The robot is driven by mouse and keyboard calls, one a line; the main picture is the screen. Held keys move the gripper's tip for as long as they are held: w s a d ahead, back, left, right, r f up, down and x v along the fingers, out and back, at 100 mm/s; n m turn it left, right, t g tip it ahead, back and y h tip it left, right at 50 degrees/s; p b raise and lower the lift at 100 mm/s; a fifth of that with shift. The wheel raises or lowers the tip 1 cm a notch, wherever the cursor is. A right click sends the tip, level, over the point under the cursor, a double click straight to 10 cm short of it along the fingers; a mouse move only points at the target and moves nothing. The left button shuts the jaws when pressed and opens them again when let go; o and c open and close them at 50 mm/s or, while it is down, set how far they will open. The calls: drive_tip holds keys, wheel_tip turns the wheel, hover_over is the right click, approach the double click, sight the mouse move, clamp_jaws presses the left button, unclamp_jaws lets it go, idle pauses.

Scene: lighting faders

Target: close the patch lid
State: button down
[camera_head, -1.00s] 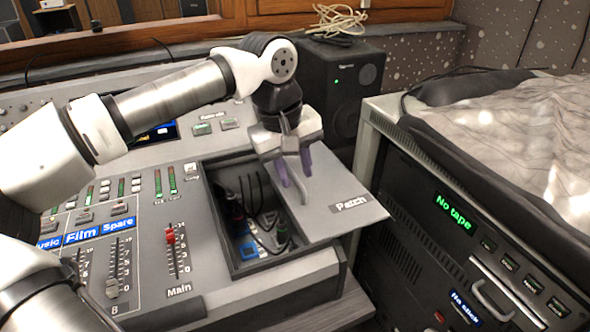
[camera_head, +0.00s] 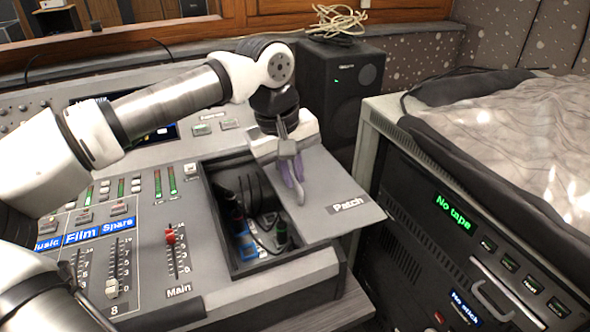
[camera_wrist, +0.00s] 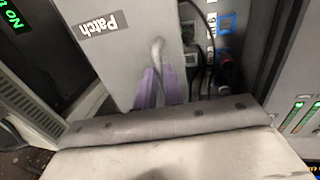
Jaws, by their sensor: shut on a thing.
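The patch lid (camera_head: 330,187) is a flat grey panel labelled "Patch" at the right end of the console. It lies partly over the patch bay (camera_head: 243,262), whose left part is open and shows cables and blue sockets. My gripper (camera_head: 297,187) stands above the lid with its purple fingers shut on the lid's handle (camera_head: 299,194). In the wrist view the lid (camera_wrist: 115,60) and the curved grey handle (camera_wrist: 158,58) show, with the purple fingers (camera_wrist: 158,90) around the handle's lower end. The open bay (camera_wrist: 205,55) lies right of the lid there.
The console carries faders, among them a red Main fader (camera_head: 170,237). A black speaker (camera_head: 342,95) stands behind the lid. A rack (camera_head: 450,230) with a "No tape" display stands at the right, beyond a narrow gap.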

drive_tip(key=s+a, duration=0.4)
drive_tip(key=a, duration=0.7)
drive_tip(key=shift+s+a+b, duration=0.3)
drive_tip(key=shift+s+b, duration=0.05)
drive_tip(key=c, duration=1.5)
unclamp_jaws()
drive_tip(key=shift+s+a, duration=0.1)
drive_tip(key=shift+a, duration=0.05)
wheel_tip(320, 180, up, 14)
drive_tip(key=s+a, duration=0.1)
drive_tip(key=a, duration=0.1)
drive_tip(key=shift+a+f, duration=0.15)
drive_tip(key=shift+f, duration=0.05)
